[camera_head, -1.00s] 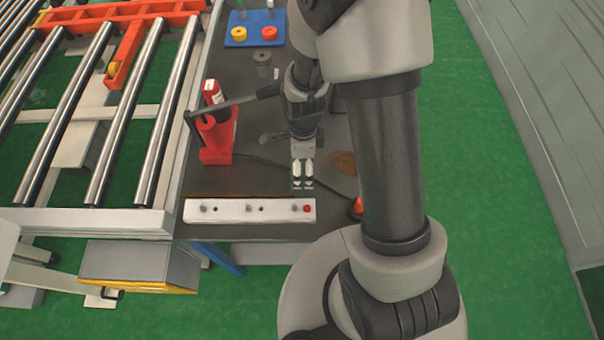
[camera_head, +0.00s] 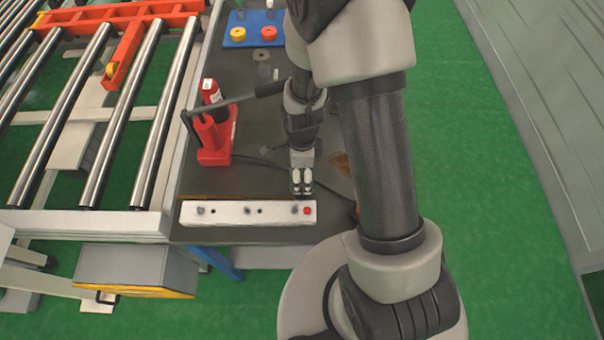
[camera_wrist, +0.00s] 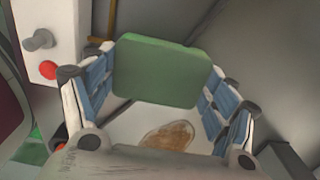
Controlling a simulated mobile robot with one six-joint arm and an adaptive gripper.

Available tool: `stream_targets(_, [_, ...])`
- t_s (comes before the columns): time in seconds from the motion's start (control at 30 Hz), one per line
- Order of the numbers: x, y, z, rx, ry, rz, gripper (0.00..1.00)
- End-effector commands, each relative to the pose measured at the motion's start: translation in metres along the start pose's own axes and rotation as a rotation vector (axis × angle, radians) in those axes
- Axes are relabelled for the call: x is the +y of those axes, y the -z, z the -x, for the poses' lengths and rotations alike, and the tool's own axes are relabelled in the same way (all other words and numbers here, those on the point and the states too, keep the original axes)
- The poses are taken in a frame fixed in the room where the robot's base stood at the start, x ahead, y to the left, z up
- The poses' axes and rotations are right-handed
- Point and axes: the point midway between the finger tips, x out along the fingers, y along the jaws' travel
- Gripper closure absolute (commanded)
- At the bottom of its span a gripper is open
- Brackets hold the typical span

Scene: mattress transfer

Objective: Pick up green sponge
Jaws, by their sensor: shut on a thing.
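The green sponge (camera_wrist: 162,72) is a flat rounded block, seen in the wrist view between the blue-padded fingers of my gripper (camera_wrist: 160,95). The fingers press on its left and right sides. In the head view my gripper (camera_head: 302,182) is over the table just behind the white control bar. The sponge cannot be made out there, hidden at the gripper.
The white bar (camera_head: 245,213) with knobs and a red button lies along the table's front edge. A red tool (camera_head: 214,140) stands left of my arm. A brown patch (camera_wrist: 168,136) shows on the surface. Rollers (camera_head: 130,110) are at left.

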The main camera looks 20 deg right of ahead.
Motion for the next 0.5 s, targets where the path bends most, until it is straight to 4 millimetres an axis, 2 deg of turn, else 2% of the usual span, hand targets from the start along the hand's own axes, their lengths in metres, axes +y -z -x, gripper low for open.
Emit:
stream_targets(0.33, [0.0,0.0,0.004,0.0,0.001,0.0,0.3])
stream_targets(0.5, [-0.001,0.0,0.03,-0.001,0.003,0.0,0.3])
